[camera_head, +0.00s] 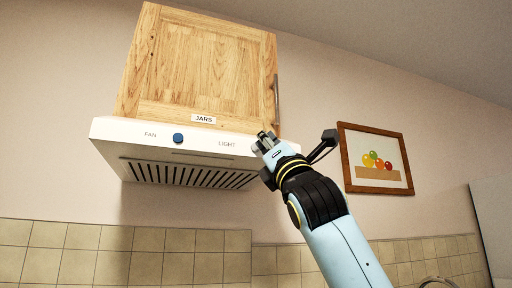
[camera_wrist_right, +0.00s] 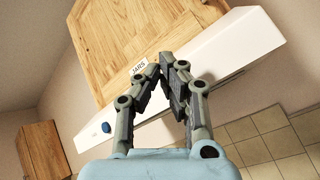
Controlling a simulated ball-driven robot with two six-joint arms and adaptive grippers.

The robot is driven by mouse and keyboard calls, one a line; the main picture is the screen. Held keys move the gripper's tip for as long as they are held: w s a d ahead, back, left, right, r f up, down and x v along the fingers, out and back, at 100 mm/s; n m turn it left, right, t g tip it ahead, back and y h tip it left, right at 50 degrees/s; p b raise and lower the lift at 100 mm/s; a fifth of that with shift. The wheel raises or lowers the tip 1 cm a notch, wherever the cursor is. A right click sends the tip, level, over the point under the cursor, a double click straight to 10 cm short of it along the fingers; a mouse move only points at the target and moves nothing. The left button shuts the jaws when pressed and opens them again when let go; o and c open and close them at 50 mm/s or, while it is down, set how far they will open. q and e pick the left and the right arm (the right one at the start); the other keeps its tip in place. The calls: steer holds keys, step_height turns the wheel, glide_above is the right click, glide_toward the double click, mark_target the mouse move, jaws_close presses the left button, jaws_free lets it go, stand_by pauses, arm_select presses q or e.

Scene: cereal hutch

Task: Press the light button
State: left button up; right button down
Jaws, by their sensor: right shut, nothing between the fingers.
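The white range hood (camera_head: 140,131) hangs under a wooden cabinet, with the words FAN and LIGHT on its front. A round blue button (camera_head: 178,138) sits beside FAN; it also shows in the wrist view (camera_wrist_right: 106,127). The LIGHT label (camera_head: 227,143) is visible, but no button shows beside it; my gripper covers the hood's right end. My right gripper (camera_head: 264,138) is shut and empty, in front of that end. In the wrist view its fingers (camera_wrist_right: 160,69) overlap the hood front; I cannot tell whether they touch it. My left gripper is not in view.
The wooden cabinet (camera_head: 196,68) carries a JARS label (camera_head: 204,119) and a vertical handle (camera_head: 276,99) at its right edge. A framed fruit picture (camera_head: 377,173) hangs on the wall to the right. Beige tiles (camera_head: 138,263) line the wall below. Wall space left of the hood is clear.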

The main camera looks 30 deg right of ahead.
steer(key=shift+w, duration=0.1)
stand_by(0.5)
steer(key=shift+w+d, duration=0.1)
steer(key=shift+w, duration=0.25)
steer(key=shift+w+p, duration=0.1)
steer(key=shift+p, duration=0.2)
stand_by(0.3)
steer(key=shift+s+p, duration=0.35)
steer(key=shift+s, duration=0.25)
steer(key=s+a+p, duration=0.1)
steer(key=s+p, duration=0.1)
steer(key=s, duration=0.3)
steer(key=shift+s+a, duration=0.3)
steer(key=shift+s, duration=0.1)
